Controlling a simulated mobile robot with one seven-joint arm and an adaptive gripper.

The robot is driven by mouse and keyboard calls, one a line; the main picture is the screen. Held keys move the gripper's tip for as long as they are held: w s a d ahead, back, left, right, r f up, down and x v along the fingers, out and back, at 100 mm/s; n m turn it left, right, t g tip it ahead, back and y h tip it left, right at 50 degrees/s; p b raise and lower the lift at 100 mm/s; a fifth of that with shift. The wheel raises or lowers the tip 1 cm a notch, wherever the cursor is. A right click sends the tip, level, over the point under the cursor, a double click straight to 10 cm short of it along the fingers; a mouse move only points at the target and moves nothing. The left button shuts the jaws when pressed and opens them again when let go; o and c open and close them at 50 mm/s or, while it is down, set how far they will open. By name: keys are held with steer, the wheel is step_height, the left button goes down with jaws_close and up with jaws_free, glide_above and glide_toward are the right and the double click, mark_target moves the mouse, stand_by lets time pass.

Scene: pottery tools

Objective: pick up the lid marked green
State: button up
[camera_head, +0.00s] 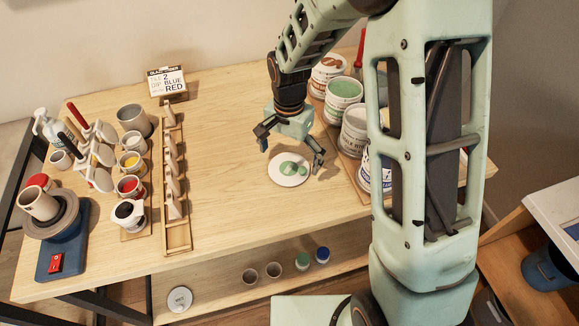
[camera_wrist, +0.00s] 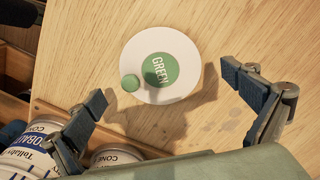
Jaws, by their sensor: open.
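The lid marked green is a round white disc (camera_wrist: 182,50) with a green centre reading "GREEN" and a small green knob (camera_wrist: 130,83). It lies flat on the wooden table, and it also shows as a lid (camera_head: 275,172) in the head view. My gripper (camera_head: 291,155) hangs above and close to it. In the wrist view my gripper (camera_wrist: 168,88) has its two fingers spread wide, one on each side of the lid's near edge. Nothing is between the fingers, and they look apart from the lid.
Several glaze tubs, including a green-topped one (camera_head: 344,89), stand in a wooden tray right of my gripper. A wooden rack (camera_head: 178,235), cups and a potter's wheel (camera_head: 62,222) fill the table's left. A sign (camera_head: 167,83) stands at the back.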

steer(key=shift+f, duration=0.95)
steer(key=shift+s, duration=0.1)
steer(key=c, duration=2)
steer(key=shift+s, duration=0.1)
steer(key=c, duration=0.6)
jaws_close()
steer(key=shift+s+a+f, duration=0.1)
